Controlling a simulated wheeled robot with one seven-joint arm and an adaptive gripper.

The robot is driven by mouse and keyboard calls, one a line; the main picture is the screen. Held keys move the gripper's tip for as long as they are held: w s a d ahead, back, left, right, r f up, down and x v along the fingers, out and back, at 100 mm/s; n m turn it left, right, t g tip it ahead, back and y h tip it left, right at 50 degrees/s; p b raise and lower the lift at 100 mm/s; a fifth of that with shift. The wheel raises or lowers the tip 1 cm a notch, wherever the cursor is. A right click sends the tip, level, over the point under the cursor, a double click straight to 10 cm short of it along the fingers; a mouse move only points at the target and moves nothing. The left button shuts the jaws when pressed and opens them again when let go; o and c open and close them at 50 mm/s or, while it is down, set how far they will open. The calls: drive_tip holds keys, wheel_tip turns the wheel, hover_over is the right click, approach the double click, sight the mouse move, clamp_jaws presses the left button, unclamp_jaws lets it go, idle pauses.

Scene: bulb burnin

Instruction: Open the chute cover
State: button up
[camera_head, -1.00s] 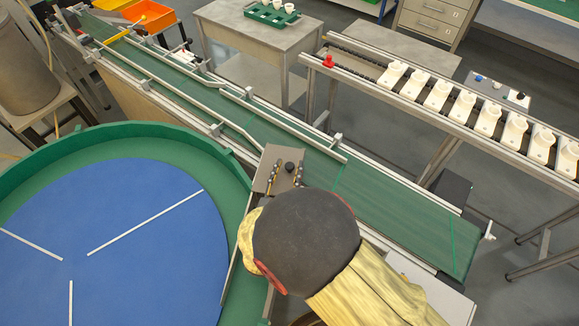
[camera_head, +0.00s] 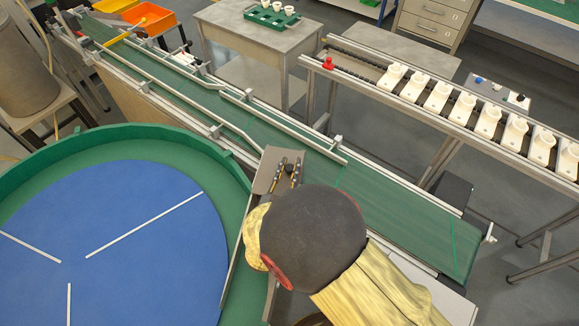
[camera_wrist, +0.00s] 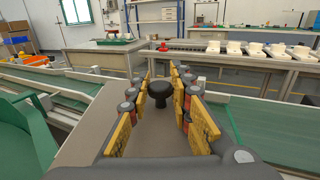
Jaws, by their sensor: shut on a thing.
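The chute cover (camera_head: 265,174) is a grey-brown plate at the rim of the blue turntable, beside the green conveyor. A black round knob (camera_wrist: 160,88) stands on the cover. My gripper (camera_head: 286,172) has its fingers on both sides of the knob and is shut on it. In the wrist view the cover (camera_wrist: 88,130) spreads out beneath the fingers. The near part of the cover is hidden by my wrist in the head view.
The green conveyor (camera_head: 390,207) with metal guide rails runs just beyond the cover. The blue turntable (camera_head: 130,240) with its green wall lies to the left. A rack of white fixtures (camera_head: 437,95) stands behind, with a red piece (camera_head: 328,62) at its end.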

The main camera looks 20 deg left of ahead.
clamp_jaws()
idle(0.3)
